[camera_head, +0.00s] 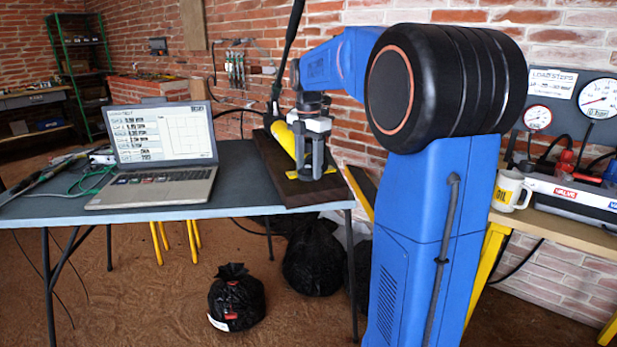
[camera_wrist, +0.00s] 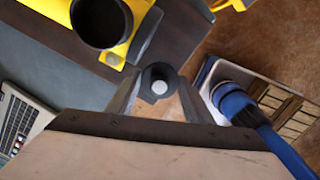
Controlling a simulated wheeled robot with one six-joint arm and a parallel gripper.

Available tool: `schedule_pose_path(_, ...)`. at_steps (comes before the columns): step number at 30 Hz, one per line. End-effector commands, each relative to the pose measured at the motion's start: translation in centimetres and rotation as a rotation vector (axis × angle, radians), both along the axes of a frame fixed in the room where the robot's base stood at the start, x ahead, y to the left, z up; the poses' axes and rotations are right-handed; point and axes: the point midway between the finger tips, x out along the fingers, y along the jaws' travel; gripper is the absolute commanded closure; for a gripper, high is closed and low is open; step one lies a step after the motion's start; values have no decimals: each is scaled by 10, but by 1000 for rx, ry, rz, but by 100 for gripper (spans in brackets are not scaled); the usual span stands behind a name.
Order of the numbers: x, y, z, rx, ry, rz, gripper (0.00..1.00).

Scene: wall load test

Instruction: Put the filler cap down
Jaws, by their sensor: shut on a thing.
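My gripper (camera_head: 314,168) points down over the dark board at the right end of the table. In the wrist view my gripper (camera_wrist: 160,98) is shut on a small dark round piece with a pale centre, which looks like the filler cap (camera_wrist: 159,76). The cap is too small to make out in the head view. In the wrist view a wide black round part (camera_wrist: 101,22) sits on yellow metal, up and left of the cap.
An open laptop (camera_head: 160,155) stands on the table (camera_head: 60,208), also at the wrist view's left edge. A crate (camera_wrist: 290,108) with a blue brush (camera_wrist: 240,108) lies right in the wrist view. A mug (camera_head: 508,190) and gauges (camera_head: 598,98) are right. Black bags (camera_head: 236,298) lie below.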

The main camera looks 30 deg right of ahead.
Motion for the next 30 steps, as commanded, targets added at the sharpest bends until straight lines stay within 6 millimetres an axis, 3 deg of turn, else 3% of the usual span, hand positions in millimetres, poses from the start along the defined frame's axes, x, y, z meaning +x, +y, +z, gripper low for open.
schedule_pose_path(9, -1, 0, -34, 1, 2, 0, 75)
schedule_pose_path(20, 0, 0, -37, 0, 1, 0, 75)
schedule_pose_path(21, 0, 0, -37, 0, 0, 0, 46)
schedule_pose_path(23, 0, 0, -37, 0, 0, 0, 35)
schedule_pose_path(30, 0, 0, -37, 0, 0, 0, 35)
